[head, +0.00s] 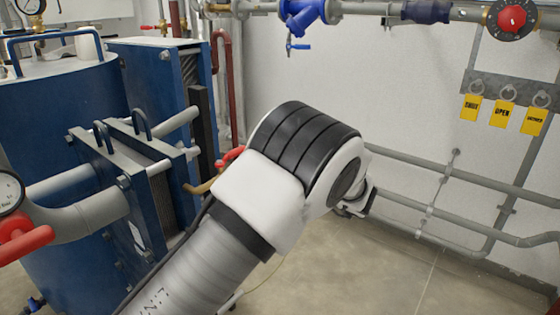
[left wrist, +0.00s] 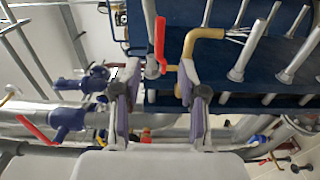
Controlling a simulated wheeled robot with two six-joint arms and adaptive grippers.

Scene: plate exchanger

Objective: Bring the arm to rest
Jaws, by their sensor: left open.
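My left arm comes up from the bottom of the head view, and its large white and black joint fills the middle. My left gripper is mostly hidden there; a small dark and white part past the joint may belong to it. In the left wrist view my left gripper (left wrist: 157,72) is open, with its two fingers apart and nothing held between them. Beyond the fingers are a valve with a red lever (left wrist: 160,43) and a brass-coloured bent pipe (left wrist: 202,34); I cannot tell the distance. My right gripper is not in view.
A blue plate exchanger (head: 165,70) and a blue tank (head: 45,115) stand at the left. A red-handled valve (head: 25,240) is at the left edge. Grey wall pipes (head: 475,178) and yellow tags (head: 502,114) are at the right. Bare floor (head: 400,275) lies at lower right.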

